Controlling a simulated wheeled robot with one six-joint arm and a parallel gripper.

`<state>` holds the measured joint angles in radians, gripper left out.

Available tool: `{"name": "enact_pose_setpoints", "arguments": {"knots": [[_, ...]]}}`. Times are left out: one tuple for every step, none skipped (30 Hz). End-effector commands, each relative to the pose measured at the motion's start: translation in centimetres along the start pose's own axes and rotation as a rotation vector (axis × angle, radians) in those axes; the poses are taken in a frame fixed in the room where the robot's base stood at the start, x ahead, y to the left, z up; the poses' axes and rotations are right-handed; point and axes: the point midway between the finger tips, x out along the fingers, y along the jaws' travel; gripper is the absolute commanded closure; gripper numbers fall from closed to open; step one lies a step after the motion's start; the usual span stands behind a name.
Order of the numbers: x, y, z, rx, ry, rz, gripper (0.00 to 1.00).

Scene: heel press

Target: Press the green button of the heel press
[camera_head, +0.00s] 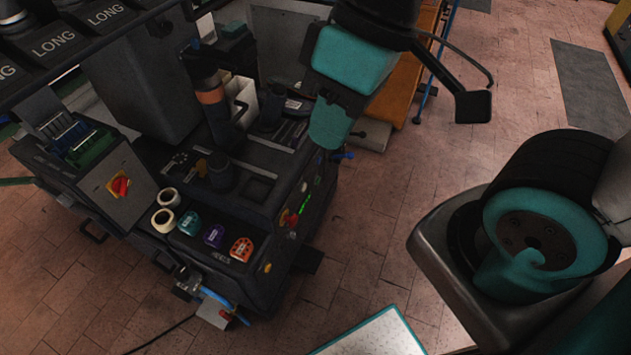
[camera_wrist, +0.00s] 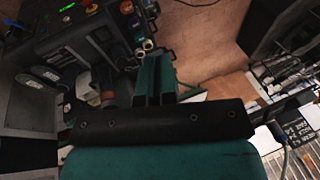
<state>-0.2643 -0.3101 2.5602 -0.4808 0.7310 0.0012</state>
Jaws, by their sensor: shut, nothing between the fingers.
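The heel press is the dark machine (camera_head: 250,185) at the left of the head view. Its right side panel carries a red button (camera_head: 292,219) and small green lit marks (camera_head: 304,203). In the wrist view the green lit mark (camera_wrist: 67,9) and an orange-red button (camera_wrist: 91,6) show at the upper left. My gripper (camera_head: 328,138), teal, points down near the machine's right edge, seemingly above the panel. In the wrist view my gripper (camera_wrist: 156,62) has its teal fingers shut and empty. Its contact with the machine cannot be told.
A blue hose (camera_head: 216,296) hangs at the front. An orange bench (camera_head: 405,75) stands behind. The tiled floor (camera_head: 400,190) to the right is open.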

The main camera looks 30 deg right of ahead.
Motion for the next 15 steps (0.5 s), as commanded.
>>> {"name": "enact_pose_setpoints", "arguments": {"knots": [[0.5, 0.2, 0.0, 0.010, 0.004, -0.001, 1.00], [0.9, 0.4, -0.1, 0.020, 0.009, -0.001, 1.00], [1.7, 0.9, -0.2, 0.042, 0.018, -0.003, 1.00], [2.5, 1.3, -0.3, 0.065, 0.027, -0.004, 1.00], [3.4, 1.7, -0.6, 0.092, 0.039, -0.006, 1.00], [4.8, 2.5, -0.9, 0.137, 0.059, -0.010, 1.00], [6.1, 3.2, -1.1, 0.178, 0.076, -0.014, 1.00], [7.3, 4.0, -1.4, 0.224, 0.096, -0.019, 1.00], [9.1, 5.1, -1.9, 0.289, 0.124, -0.027, 1.00], [10.4, 6.0, -2.2, 0.342, 0.148, -0.034, 1.00], [11.8, 7.0, -2.6, 0.396, 0.172, -0.041, 1.00], [13.4, 8.2, -3.1, 0.468, 0.205, -0.051, 1.00], [14.7, 9.2, -3.4, 0.523, 0.229, -0.060, 1.00], [15.9, 10.2, -3.8, 0.577, 0.253, -0.070, 1.00], [17.4, 11.6, -4.2, 0.647, 0.285, -0.083, 1.00]]}}
